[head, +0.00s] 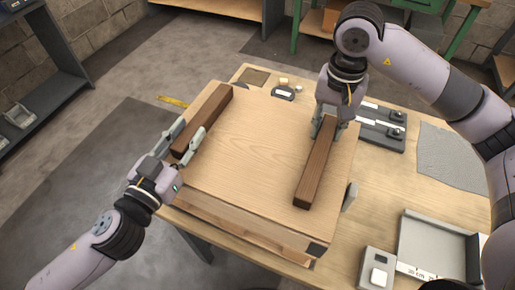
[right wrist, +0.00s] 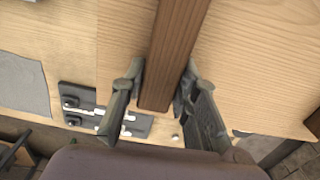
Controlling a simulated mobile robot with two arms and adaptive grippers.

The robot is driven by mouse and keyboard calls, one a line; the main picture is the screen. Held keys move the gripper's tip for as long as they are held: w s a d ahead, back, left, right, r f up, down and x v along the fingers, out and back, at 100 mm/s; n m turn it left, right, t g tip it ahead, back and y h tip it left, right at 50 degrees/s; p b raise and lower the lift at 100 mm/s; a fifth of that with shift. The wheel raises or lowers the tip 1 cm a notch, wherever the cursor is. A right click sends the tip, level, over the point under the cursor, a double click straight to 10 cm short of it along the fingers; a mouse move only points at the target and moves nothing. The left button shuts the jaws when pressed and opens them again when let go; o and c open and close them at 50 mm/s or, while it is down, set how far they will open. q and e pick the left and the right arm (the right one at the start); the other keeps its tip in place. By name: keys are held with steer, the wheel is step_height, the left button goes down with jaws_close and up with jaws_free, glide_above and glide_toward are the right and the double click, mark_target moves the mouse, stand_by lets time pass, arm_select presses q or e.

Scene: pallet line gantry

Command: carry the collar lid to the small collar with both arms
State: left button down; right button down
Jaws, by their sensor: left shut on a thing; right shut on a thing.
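The collar lid (head: 245,135) is a square light-wood panel with two dark wooden bars on top. It lies roughly level over a wooden box frame (head: 235,232), which looks like the small collar; whether the two touch all round I cannot tell. My left gripper (head: 188,139) is shut on the left bar (head: 213,110). My right gripper (head: 328,127) is shut on the far end of the right bar (head: 315,180). In the right wrist view, the fingers (right wrist: 163,70) sit on both sides of the bar (right wrist: 177,40). Most of the frame is hidden under the lid.
The workbench (head: 385,190) bears a grey tray (head: 435,245), a small grey box (head: 376,268), a dark plate with latches (head: 383,130) and a grey mat (head: 450,160). A dark shelf (head: 50,60) stands at the far left.

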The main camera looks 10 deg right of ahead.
mark_target(177, 152)
arm_select(q)
steer(key=c, duration=1.7)
jaws_free()
steer(key=shift+s+d, duration=0.1)
steer(key=shift+d, duration=0.1)
arm_select(e)
steer(key=c, duration=1.7)
jaws_free()
steer(key=shift+s+a+f, duration=0.1)
steer(key=shift+a, duration=0.2)
arm_select(q)
steer(key=o, duration=0.5)
steer(key=shift+a, duration=0.1)
steer(key=shift+c, duration=0.2)
arm_select(e)
steer(key=o, duration=0.5)
steer(key=shift+d, duration=0.15)
steer(key=shift+c, duration=0.2)
arm_select(q)
steer(key=shift+f, duration=0.1)
steer(key=shift+a, duration=0.1)
arm_select(e)
steer(key=shift+d, duration=0.1)
arm_select(q)
steer(key=shift+v, duration=3.6)
arm_select(e)
step_height(177, 152, up, 12)
